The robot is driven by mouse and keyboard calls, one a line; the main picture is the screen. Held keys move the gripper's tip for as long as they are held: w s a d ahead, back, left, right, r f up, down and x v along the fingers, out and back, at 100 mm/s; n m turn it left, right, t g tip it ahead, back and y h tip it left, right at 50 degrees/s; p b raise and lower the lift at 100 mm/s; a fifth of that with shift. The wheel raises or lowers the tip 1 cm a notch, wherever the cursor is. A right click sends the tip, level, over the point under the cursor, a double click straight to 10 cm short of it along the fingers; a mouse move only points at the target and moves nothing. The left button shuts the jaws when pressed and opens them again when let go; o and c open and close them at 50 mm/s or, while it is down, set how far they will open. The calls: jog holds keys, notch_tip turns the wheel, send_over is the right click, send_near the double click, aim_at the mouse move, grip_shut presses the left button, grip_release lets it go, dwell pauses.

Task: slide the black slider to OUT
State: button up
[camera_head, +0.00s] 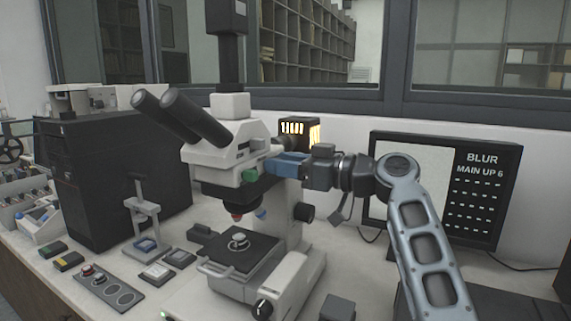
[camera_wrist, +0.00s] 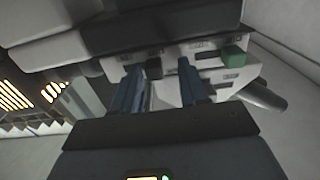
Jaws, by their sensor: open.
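The black slider (camera_wrist: 153,68) is a small dark block on the white side of the microscope head, between my two blue fingers in the wrist view. A green slider (camera_wrist: 233,57) sits to its right on the same face; it also shows in the head view (camera_head: 249,175). My gripper (camera_wrist: 160,65) is open, with one finger on each side of the black slider; I cannot tell whether either touches it. In the head view my gripper (camera_head: 274,166) reaches in from the right at the microscope head (camera_head: 215,155). I cannot make out the black slider surely there.
The lit lamp housing (camera_head: 299,130) is just behind my gripper. The eyepieces (camera_head: 178,112) point left, and the stage (camera_head: 240,250) is below. A monitor (camera_head: 480,215) stands at the right, near my arm. Small trays and blocks lie on the bench at the left.

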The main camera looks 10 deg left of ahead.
jog(key=shift+d, duration=0.1)
jog(key=b+v, duration=0.2)
jog(key=v, duration=0.5)
jog(key=shift+d, duration=0.3)
jog(key=shift+s, duration=0.1)
